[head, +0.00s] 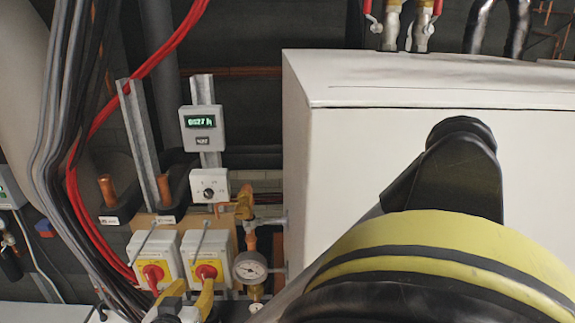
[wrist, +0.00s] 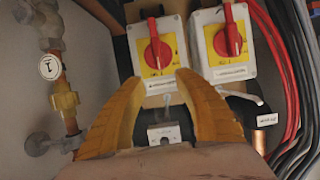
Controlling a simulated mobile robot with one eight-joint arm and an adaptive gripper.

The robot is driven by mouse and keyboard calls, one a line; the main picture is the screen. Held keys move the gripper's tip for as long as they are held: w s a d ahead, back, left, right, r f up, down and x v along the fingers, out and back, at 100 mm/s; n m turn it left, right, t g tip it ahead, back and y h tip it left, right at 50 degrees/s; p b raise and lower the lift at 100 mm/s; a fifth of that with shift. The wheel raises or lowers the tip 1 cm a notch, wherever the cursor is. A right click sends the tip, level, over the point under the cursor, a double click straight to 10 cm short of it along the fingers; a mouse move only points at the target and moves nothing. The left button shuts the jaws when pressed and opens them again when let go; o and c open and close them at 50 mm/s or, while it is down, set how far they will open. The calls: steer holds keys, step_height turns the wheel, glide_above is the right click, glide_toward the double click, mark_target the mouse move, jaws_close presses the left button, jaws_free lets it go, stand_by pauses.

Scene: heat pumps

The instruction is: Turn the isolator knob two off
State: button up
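Two isolators with red knobs on yellow plates sit side by side on grey-white boxes. The left isolator knob (head: 153,273) and right isolator knob (head: 205,271) show in the head view. The wrist view seems turned round: the head view's right knob (wrist: 157,53) is at its left, and the other knob (wrist: 230,40) at its right. Both handles look roughly vertical there. The labels are too small to read, so I cannot tell which is number two. My gripper (wrist: 157,78) is open and empty, its yellow fingers apart, short of the knob at the wrist view's left. It also shows in the head view (head: 190,289).
A pressure gauge (head: 250,269) and a brass valve with piping stand right of the isolators. Red cables (head: 80,210) and dark cables run down the left. A large white cabinet (head: 340,150) fills the right. A meter (head: 202,128) and a small dial box (head: 208,186) are above.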

mark_target(202, 274)
steer(key=x, duration=0.8)
steer(key=shift+s, duration=0.15)
jaws_close()
